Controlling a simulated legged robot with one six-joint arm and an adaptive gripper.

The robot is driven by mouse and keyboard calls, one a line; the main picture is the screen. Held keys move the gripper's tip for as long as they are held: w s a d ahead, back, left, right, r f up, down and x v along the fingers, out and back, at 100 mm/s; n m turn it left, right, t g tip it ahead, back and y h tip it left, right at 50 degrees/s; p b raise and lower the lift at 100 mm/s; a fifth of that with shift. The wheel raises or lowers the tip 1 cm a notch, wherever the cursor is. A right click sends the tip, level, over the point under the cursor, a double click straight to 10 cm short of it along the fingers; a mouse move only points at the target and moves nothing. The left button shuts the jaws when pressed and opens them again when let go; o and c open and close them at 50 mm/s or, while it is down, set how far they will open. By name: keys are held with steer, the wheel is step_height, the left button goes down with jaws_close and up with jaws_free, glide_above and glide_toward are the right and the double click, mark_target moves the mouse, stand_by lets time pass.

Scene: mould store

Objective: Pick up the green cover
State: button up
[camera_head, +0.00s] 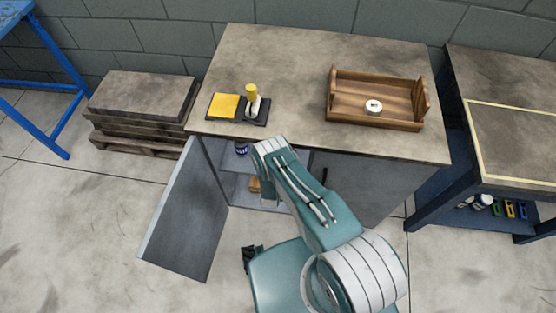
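I do not make out a green cover anywhere in this view. My teal and white arm rises in front of the open cabinet and hides part of its inside. A small dark part beside my teal body at the lower middle may be my gripper; its fingers cannot be made out, and neither can anything held.
The workbench top (300,60) bears a yellow pad (223,106), a yellow-topped item (252,97) and a wooden tray (345,112) with a white roll (374,106). The cabinet door (188,215) stands open, showing a dark can (241,149). A blue-framed table (520,135) stands right, pallets (130,135) left.

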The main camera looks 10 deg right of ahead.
steer(key=shift+w+d, duration=0.1)
steer(key=shift+w, duration=0.15)
jaws_close()
